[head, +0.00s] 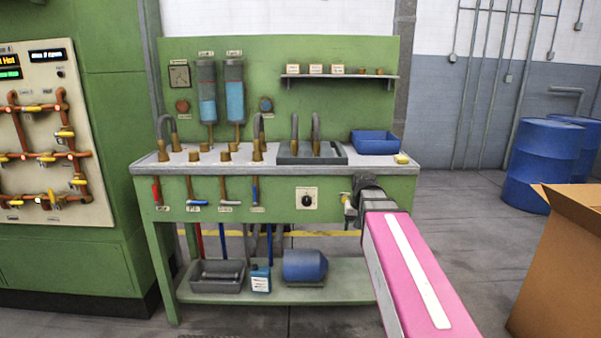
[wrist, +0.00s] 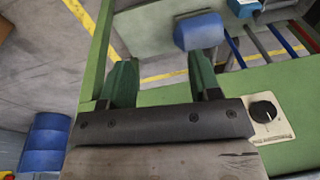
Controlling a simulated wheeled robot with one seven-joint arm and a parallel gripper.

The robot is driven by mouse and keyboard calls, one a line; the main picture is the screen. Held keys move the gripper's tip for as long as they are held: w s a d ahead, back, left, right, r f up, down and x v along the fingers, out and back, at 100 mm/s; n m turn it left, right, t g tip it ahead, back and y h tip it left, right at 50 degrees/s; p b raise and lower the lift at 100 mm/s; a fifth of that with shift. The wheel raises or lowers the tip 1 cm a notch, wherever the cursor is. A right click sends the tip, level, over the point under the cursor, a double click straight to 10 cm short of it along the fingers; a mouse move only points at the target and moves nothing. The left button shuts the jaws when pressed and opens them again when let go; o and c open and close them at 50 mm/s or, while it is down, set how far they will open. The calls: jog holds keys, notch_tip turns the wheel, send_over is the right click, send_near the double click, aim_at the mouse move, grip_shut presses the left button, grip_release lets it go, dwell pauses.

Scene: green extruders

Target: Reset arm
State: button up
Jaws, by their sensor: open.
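My gripper (wrist: 161,78) shows in the wrist view with its two green fingers wide apart and nothing between them. In the head view my pink arm reaches forward from the lower right, and my gripper (head: 352,207) is at the right end of the green workbench's front panel (head: 280,207). The dark wrist hides part of that panel and most of the fingers. In the wrist view the panel lies behind the fingers, with the black dial (wrist: 263,112) to their right. I cannot tell whether the fingers touch the bench.
On the bench top are a sink (head: 310,160), a blue bin (head: 375,143) and a yellow sponge (head: 402,159). The lower shelf holds a blue cylinder (head: 304,265) and a grey tray (head: 217,277). A cardboard box (head: 560,260) stands right of my arm. Open floor lies between bench and blue barrels (head: 543,165).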

jog(key=s+f+g, duration=0.1)
jog(key=s+f, duration=0.5)
jog(key=f, duration=0.3)
jog(key=s+f, duration=0.7)
jog(key=f, duration=0.3)
jog(key=shift+s+a+f+n+g+h, duration=0.2)
jog(key=shift+a+f+n+g+h, duration=0.1)
jog(key=shift+g+h, duration=0.1)
